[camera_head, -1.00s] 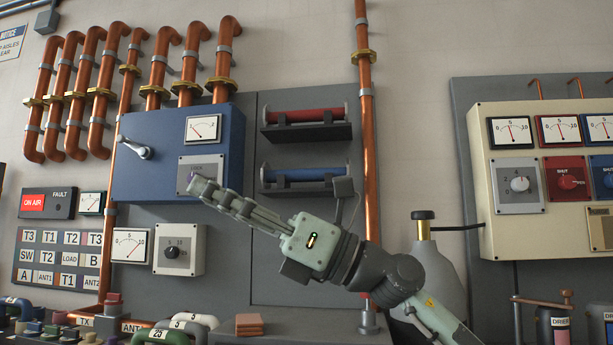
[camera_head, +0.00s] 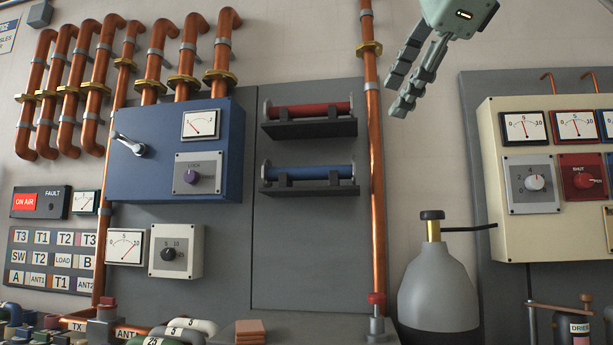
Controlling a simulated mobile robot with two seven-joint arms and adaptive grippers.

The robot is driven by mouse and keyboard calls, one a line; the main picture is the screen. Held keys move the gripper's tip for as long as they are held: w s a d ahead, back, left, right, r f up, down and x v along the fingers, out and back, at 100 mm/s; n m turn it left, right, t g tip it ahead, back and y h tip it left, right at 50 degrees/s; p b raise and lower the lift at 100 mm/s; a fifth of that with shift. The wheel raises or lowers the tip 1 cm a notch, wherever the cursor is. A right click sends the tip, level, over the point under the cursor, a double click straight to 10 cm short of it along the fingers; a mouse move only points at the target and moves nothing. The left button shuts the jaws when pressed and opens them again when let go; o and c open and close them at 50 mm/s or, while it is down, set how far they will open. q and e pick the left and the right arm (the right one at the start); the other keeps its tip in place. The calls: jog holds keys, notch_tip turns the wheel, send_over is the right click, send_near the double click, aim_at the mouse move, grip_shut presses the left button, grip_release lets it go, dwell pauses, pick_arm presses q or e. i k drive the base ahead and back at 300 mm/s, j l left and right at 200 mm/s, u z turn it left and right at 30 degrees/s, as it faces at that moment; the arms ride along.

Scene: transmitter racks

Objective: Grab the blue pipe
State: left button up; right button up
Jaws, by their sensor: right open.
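The blue pipe (camera_head: 308,173) is a short tube with grey end flanges. It lies level on the lower dark wall bracket (camera_head: 310,190) at the middle of the head view. A matching red pipe (camera_head: 305,112) rests on the bracket above it. My right gripper (camera_head: 393,96) hangs at the top, right of the copper riser, with its fingers pointing down and to the left. It is open and empty, above and to the right of the blue pipe and apart from it. My left gripper is not in the view.
A vertical copper pipe (camera_head: 375,190) runs between the brackets and my right gripper's side. A blue control box (camera_head: 150,160) is on the left. A grey bottle (camera_head: 437,285) stands below the gripper. A cream panel (camera_head: 488,170) is at right. Cluttered handles line the bottom left.

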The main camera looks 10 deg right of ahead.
aim_at(269, 174)
jog(key=i+j, duration=0.15)
jog(key=i, duration=0.5)
jog(key=i+j, duration=0.15)
jog(key=i, duration=0.5)
